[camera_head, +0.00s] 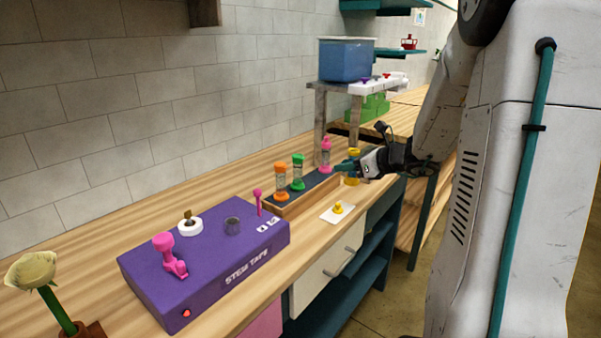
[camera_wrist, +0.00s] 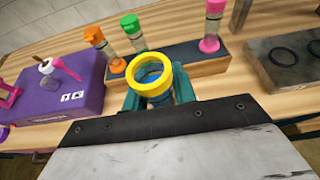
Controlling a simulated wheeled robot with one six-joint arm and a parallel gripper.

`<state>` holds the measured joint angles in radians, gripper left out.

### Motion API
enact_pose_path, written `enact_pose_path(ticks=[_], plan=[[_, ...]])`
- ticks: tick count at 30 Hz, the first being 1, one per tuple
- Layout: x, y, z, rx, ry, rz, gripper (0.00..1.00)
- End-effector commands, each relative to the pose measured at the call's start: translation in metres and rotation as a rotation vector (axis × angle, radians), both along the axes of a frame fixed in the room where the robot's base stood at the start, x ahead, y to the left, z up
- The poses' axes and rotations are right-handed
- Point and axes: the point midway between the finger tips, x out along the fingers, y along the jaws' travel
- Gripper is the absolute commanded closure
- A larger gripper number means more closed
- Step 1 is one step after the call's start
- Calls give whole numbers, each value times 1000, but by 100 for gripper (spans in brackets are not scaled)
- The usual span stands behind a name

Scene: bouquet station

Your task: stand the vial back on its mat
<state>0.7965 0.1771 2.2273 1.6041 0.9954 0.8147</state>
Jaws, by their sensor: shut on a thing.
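A yellow-ringed vial (camera_head: 353,180) is held by my gripper (camera_head: 348,166), just right of the vial tray in the head view. In the wrist view the vial (camera_wrist: 150,72) is seen from above, its yellow rim open, between the teal fingers of my gripper (camera_wrist: 158,92). The vial looks roughly upright; its lower end is hidden in the wrist view. A grey slab with dark rings (camera_wrist: 262,72) is at the right in the wrist view. Which surface is the vial's mat is unclear.
The wooden tray (camera_head: 272,210) holds orange (camera_head: 281,182), green (camera_head: 298,173) and pink (camera_head: 326,156) vials close behind my gripper. A purple stem tape box (camera_head: 150,287) stands to the left. The counter's front edge is close.

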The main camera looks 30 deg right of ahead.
Motion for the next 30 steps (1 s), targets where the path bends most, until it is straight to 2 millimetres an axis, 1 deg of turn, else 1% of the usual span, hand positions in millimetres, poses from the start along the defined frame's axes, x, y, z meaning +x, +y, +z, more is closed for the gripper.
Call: enact_pose_path(ticks=[2,5,9,15,18,21,24,26,30], plan=[[1,-1,1,-1,-1,3,100],[16,3,-1,0,-1,11,100],[53,13,-4,1,-1,16,100],[105,21,-10,0,-1,15,100],[128,24,-11,0,-2,12,100],[144,25,-13,-1,-1,10,100],[153,26,-13,-1,-3,8,100],[156,26,-14,0,-2,8,100],[156,25,-26,3,1,6,100]])
